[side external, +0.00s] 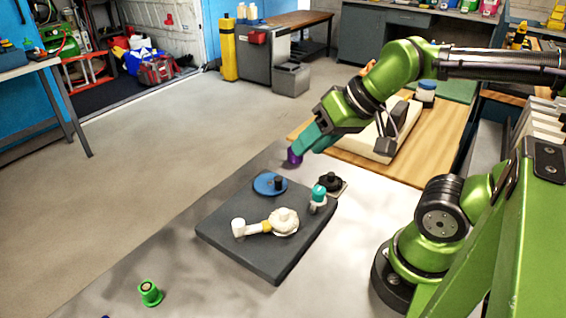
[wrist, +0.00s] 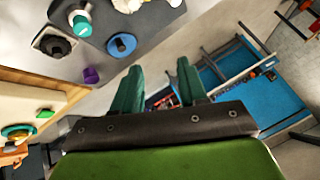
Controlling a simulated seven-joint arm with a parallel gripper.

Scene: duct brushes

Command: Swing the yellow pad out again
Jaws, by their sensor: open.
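A cream round hub (side external: 285,220) with a knob sits on a dark grey slab (side external: 232,212). A white arm (side external: 252,230) runs left from it to a white upright knob (side external: 238,228). A small yellow part (side external: 266,226) shows where the arm meets the hub; I cannot tell whether it is the pad. In the wrist view, only part of a cream piece (wrist: 127,5) shows at the top edge. My gripper (side external: 304,146) is open and empty, raised above and behind the slab. Its teal fingers are spread in the wrist view (wrist: 160,80).
The slab also carries a blue disc (side external: 268,186) with a dark knob, and a teal-topped piece (side external: 318,196). A black knob (side external: 331,182) is beside it. A purple piece (wrist: 91,75) is near my gripper. A green spool (side external: 150,292) stands at the front left.

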